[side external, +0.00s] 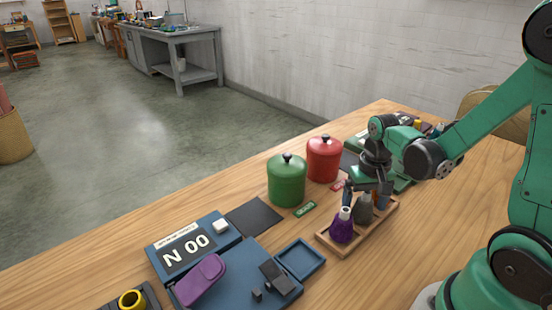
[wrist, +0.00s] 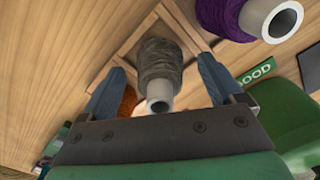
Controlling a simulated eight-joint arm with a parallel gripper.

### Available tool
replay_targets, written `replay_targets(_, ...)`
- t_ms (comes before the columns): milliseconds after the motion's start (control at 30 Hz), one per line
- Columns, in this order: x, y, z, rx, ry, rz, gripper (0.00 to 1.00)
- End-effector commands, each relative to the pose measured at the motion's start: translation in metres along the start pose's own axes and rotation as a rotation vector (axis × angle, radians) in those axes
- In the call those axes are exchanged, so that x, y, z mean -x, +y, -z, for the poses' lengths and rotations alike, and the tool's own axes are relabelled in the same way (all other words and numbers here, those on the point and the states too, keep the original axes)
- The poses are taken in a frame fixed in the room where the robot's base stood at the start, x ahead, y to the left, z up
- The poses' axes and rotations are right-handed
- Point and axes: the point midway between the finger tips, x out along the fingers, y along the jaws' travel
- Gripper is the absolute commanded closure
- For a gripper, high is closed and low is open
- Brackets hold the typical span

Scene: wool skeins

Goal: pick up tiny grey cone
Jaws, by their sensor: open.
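The tiny grey cone (side external: 364,210) stands in a wooden tray (side external: 343,249), behind a purple cone (side external: 341,231) in the side view. In the wrist view the grey cone (wrist: 159,62) shows dark grey wool and a pale hollow tip pointing toward the camera. My gripper (side external: 367,196) is open and low over the tray. Its two blue-grey fingers lie on either side of the grey cone in the wrist view; I cannot tell whether they touch it. The purple cone (wrist: 225,18) is beyond the right finger.
An orange piece (wrist: 127,99) shows behind the left finger. A green canister (side external: 287,182) and a red canister (side external: 324,160) stand left of the tray. A blue scale (side external: 240,262) with a purple object sits at the front left. Bare table lies left of the canisters.

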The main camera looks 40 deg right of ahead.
Motion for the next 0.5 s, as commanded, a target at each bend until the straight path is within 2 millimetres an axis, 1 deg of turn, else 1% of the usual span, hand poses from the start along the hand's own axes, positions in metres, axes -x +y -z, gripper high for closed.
replay_targets(133,0.0001,0.0,0.0,0.0,0.0,0.0,0.13)
replay_targets(167,0.0001,0.0,0.0,0.0,0.0,0.0,0.16)
replay_targets(200,0.0001,0.0,0.0,0.0,0.0,0.0,0.27)
replay_targets(267,0.0002,0.0,0.0,0.0,0.0,0.0,0.44)
replay_targets(300,0.0002,0.0,0.0,0.0,0.0,0.0,0.55)
replay_targets(367,0.0002,0.0,0.0,0.0,0.0,0.0,0.72)
replay_targets(400,0.0003,0.0,0.0,0.0,0.0,0.0,0.84)
replay_targets(433,0.0003,0.0,0.0,0.0,0.0,0.0,0.92)
replay_targets(467,0.0003,0.0,0.0,0.0,0.0,0.0,1.0)
replay_targets(500,0.0003,0.0,0.0,0.0,0.0,0.0,1.0)
